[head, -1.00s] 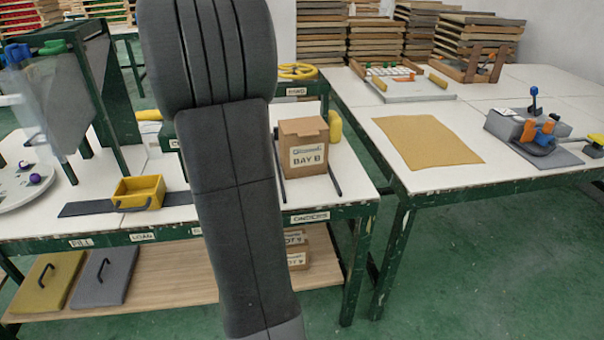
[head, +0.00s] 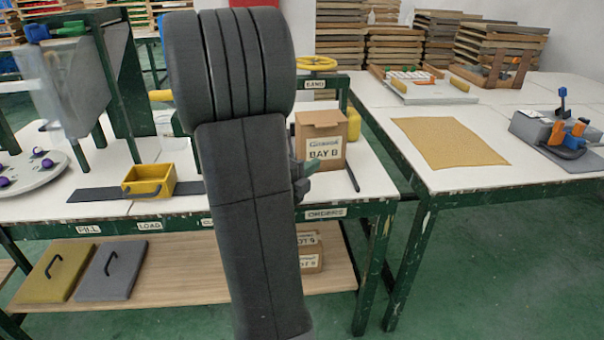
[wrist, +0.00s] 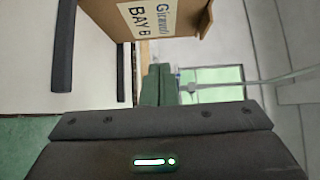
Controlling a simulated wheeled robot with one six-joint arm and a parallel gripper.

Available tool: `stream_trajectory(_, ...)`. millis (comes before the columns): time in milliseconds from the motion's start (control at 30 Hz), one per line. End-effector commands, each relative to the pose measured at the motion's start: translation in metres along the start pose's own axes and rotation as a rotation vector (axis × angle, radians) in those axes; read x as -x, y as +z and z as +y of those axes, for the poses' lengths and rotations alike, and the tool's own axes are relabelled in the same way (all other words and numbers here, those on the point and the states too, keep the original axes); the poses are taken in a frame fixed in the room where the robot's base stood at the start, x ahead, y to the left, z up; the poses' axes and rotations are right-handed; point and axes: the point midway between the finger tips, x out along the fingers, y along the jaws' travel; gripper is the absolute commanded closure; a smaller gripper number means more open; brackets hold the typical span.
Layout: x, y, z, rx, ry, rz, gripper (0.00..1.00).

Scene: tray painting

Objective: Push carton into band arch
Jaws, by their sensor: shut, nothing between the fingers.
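The brown carton (head: 331,139), labelled BAY B, stands upright on the white bench top. The green band arch (head: 343,92), with a BAND label and a yellow handwheel on top, stands just behind it, partly hidden by my arm and the carton. My gripper (head: 313,166) is shut and empty in front of the carton's lower front face. In the wrist view the shut green fingers (wrist: 158,82) are close to the carton (wrist: 150,22); I cannot tell whether they touch it.
A dark rail (head: 352,178) lies right of the carton; two rails show in the wrist view (wrist: 62,48). A yellow bin (head: 148,184) sits left on a dark strip. The right table holds a tan mat (head: 450,142) and a grey fixture (head: 548,132).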

Motion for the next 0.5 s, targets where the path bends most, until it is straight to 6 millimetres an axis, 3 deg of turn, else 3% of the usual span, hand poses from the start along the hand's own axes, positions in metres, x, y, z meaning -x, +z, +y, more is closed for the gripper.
stream_trajectory(200, -0.044, -0.001, 0.001, 0.000, -0.001, 0.005, 1.00)
stream_trajectory(500, -0.069, 0.026, 0.000, 0.001, -0.001, 0.000, 1.00)
